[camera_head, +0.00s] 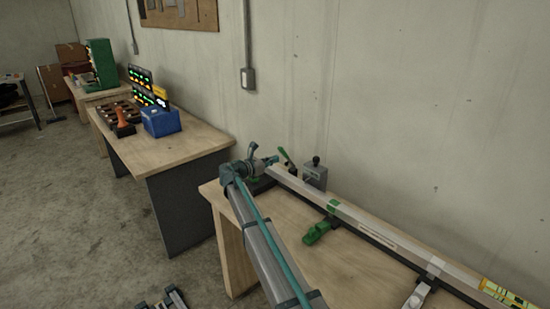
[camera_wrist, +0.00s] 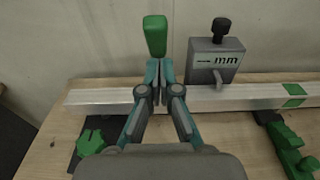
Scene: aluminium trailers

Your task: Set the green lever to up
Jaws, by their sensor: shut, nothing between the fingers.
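The green lever (camera_wrist: 155,36) stands roughly upright just beyond my fingertips in the wrist view. Its lower part is hidden behind the fingers. In the head view the green lever (camera_head: 284,155) leans a little to the upper left, beside a grey box. My gripper (camera_wrist: 159,66) is shut and empty, its fingertips just below the green grip in the picture. In the head view my gripper (camera_head: 272,160) is close to the lever's left side. I cannot tell whether the fingertips touch the lever.
A grey box with a black knob (camera_wrist: 222,60) stands right of the lever. An aluminium rail (camera_wrist: 245,95) runs along the wooden bench (camera_head: 335,262). A green star knob (camera_wrist: 91,143) and a green clamp (camera_head: 320,230) sit in front of it. The wall is close behind.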

